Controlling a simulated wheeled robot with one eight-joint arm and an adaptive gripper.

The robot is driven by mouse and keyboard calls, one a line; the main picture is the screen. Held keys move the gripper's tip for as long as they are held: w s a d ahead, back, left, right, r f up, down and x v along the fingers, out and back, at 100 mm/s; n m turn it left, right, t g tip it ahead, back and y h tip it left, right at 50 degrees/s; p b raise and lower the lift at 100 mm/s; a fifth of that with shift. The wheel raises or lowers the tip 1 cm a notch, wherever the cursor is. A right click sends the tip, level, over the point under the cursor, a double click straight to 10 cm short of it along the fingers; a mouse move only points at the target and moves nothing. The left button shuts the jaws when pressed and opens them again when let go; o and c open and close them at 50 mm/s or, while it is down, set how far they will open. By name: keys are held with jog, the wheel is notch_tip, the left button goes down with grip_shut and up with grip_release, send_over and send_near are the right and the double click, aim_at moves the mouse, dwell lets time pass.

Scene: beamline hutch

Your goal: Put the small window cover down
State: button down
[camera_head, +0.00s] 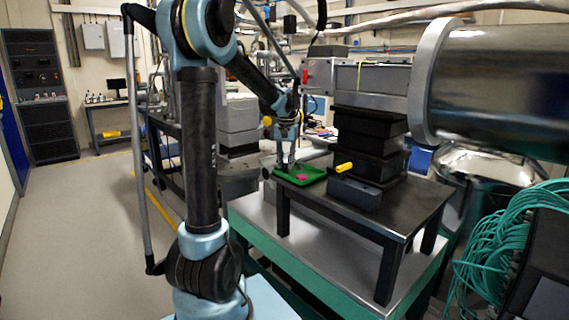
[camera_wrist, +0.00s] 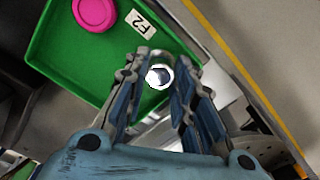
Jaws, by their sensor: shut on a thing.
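A small round metal piece with a bright, shiny face, which looks like the small window cover (camera_wrist: 158,77), is between the fingertips of my gripper (camera_wrist: 161,68) in the wrist view. The gripper is shut on it. In the head view my gripper (camera_head: 286,160) points down at the left rim of a green tray (camera_head: 313,170); the held piece is too small to make out there. In the wrist view the piece overlaps the lower right edge of the green tray (camera_wrist: 62,58). I cannot tell its height above it.
A pink round piece (camera_wrist: 95,12) lies in the tray beside a white label (camera_wrist: 140,23). The tray stands on a dark metal table (camera_head: 400,205). Right of it are a grey block (camera_head: 355,193), a yellow-ended part (camera_head: 345,168) and a black stack (camera_head: 368,145).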

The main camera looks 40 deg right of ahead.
aim_at(286, 165)
jog(key=shift+f, duration=0.15)
jog(key=c, duration=1.3)
grip_release()
jog(key=shift+c, duration=0.2)
notch_tip(286, 165, up, 12)
jog(key=a+f+n, duration=0.3)
jog(key=a, duration=1.1)
jog(key=a+f+n, duration=0.2)
jog(key=a+f, duration=0.1)
jog(key=a, duration=1.1)
jog(key=s+a+f+n+t, duration=0.1)
jog(key=s+a+f+n, duration=0.2)
jog(key=s+a+f, duration=0.3)
jog(key=s+a+f+n+t, duration=0.1)
jog(key=s+a+f+n, duration=0.2)
jog(key=s+a+f, duration=0.4)
jog(key=a+f, duration=0.4)
jog(key=shift+s+a, duration=0.3)
jog(key=shift+a, duration=0.1)
